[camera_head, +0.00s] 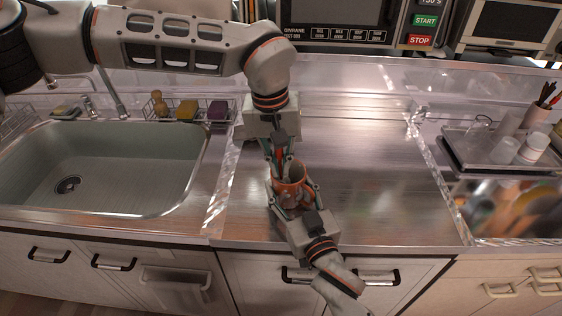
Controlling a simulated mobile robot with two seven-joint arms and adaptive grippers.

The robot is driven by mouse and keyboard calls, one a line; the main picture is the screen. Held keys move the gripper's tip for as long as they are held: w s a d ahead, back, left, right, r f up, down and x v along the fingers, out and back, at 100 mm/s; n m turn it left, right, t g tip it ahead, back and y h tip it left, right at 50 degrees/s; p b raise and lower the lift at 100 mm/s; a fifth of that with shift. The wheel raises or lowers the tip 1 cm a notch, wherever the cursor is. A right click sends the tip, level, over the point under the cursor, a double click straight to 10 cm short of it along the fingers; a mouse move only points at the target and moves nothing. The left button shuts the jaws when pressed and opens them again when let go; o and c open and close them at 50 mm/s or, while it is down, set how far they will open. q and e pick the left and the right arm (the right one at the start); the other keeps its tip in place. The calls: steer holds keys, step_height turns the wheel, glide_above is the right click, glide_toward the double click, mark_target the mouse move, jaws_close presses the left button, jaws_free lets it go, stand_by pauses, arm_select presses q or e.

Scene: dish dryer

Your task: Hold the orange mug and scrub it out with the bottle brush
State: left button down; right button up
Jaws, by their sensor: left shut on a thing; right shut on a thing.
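The orange mug (291,190) is at the middle of the view, above the front part of the steel counter, with its opening facing up. My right gripper (293,197), whose arm comes in from the bottom, is shut on the mug, with its fingers on either side of it. My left gripper (282,160) is just above and behind the mug, pointing down towards its opening. It is shut on a thin thing that I take to be the bottle brush; a small red part shows between the fingers. The brush head is hidden, so I cannot tell how deep it is in the mug.
A sink (110,170) is at left, with a wire rack (190,108) of sponges and a small brush behind it. A tray (490,150) with white cups stands at right. A microwave (345,22) is at the back. The steel counter (370,170) right of the mug is clear.

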arm_select(q)
steer(key=shift+s+f, duration=0.3)
steer(key=shift+s, duration=0.25)
arm_select(e)
steer(key=shift+r, duration=0.1)
arm_select(q)
steer(key=shift+s+d, duration=0.3)
steer(key=shift+d, duration=0.25)
steer(key=shift+w+d+r, duration=0.1)
steer(key=shift+w+r, duration=0.05)
steer(key=shift+w, duration=0.35)
steer(key=shift+w+r, duration=0.15)
steer(key=shift+w, duration=0.3)
arm_select(e)
steer(key=shift+w, duration=0.1)
arm_select(q)
steer(key=shift+r, duration=0.1)
step_height(320, 180, up, 13)
steer(key=shift+r, duration=0.15)
stand_by(0.7)
